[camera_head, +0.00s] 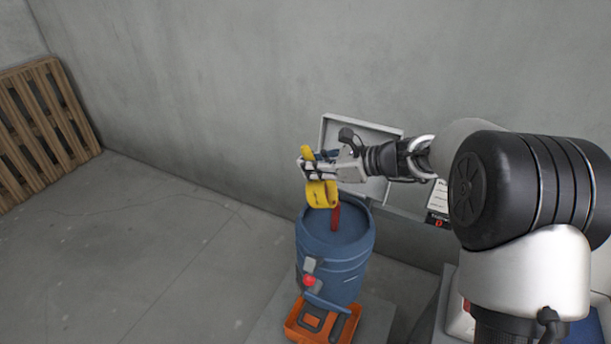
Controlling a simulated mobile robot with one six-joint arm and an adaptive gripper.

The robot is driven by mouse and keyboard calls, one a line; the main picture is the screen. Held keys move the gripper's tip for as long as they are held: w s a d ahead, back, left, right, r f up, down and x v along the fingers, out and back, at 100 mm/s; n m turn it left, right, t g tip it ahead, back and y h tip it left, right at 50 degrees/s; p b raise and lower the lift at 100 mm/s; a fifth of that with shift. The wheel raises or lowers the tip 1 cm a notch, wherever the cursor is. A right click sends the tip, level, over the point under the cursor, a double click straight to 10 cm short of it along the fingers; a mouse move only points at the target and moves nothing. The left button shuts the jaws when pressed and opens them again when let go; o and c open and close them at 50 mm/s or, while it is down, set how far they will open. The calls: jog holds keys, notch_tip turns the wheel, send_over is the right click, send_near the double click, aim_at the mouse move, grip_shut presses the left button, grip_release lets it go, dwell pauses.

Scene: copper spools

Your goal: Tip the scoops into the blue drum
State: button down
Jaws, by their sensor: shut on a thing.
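The blue drum (347,262) stands upright below the middle of the view, with its top facing me. My gripper (311,170) is above the drum's rear left part, reaching in from the right. It is shut on a yellow scoop (322,196), whose body hangs below the fingers over the drum's top. A narrow red piece (335,218) shows at the drum's top just below the yellow scoop; whether it is another scoop I cannot tell. The fingers hide part of the yellow scoop.
An orange item (297,329) with dark grey parts lies at the drum's foot. A grey panel or open lid (375,133) stands behind my gripper by the wall. A wooden pallet (45,130) leans at the far left. The floor (140,245) left of the drum is clear.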

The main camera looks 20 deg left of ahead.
jog(key=shift+w+d+f+y+b, duration=0.15)
jog(key=shift+d+y+b, duration=0.55)
jog(key=shift+b, duration=1.05)
jog(key=shift+s+d+f+y+b, duration=0.2)
jog(key=shift+d+y+b, duration=0.5)
jog(key=shift+b, duration=1.05)
jog(key=d+y+b, duration=0.1)
jog(key=b, duration=0.1)
jog(key=d+f+y+b, duration=0.1)
jog(key=b, duration=0.1)
jog(key=d+f+m+y+b, duration=0.1)
jog(key=d, duration=0.1)
jog(key=shift+w+f+t+y+b, duration=0.2)
jog(key=shift+t+y+b, duration=0.1)
jog(key=shift+t+b, duration=0.1)
jog(key=shift+d+f+y+b, duration=0.25)
jog(key=shift+d+y+b, duration=0.5)
jog(key=shift+d+y, duration=0.3)
